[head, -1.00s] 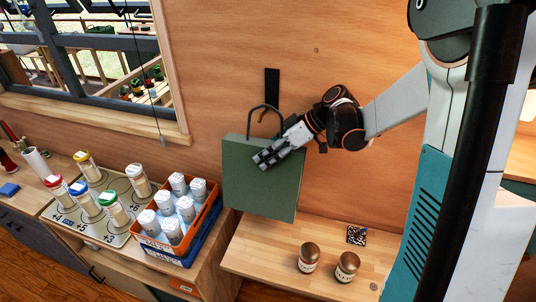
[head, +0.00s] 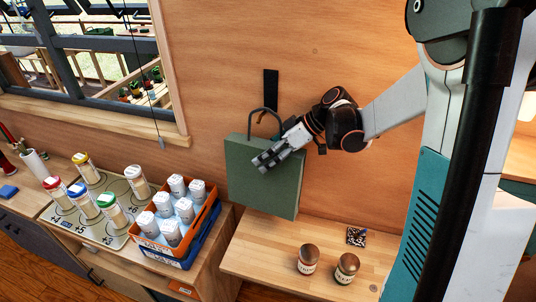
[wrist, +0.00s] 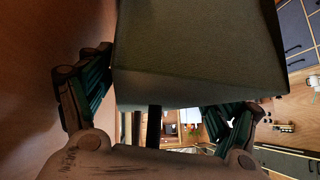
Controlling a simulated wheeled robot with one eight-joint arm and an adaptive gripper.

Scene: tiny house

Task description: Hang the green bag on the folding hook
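The green bag (head: 262,180) is upright against the wooden wall in the head view, its dark handle loop (head: 264,112) standing above it. The black folding hook (head: 271,90) is on the wall, and the handle's top meets its lower end; I cannot tell whether the handle is over the hook. My gripper (head: 268,161) is at the bag's upper front, overlapping its face. In the wrist view, the fingers are spread apart and the bag (wrist: 200,55) fills the upper middle, not visibly pinched.
A wooden bench (head: 270,245) below the bag holds two brown-topped jars (head: 308,259) (head: 346,267) and a small patterned square (head: 356,236). An orange crate of white bottles (head: 205,222) and a tray of coloured-lid jars (head: 120,238) stand left. A window is at upper left.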

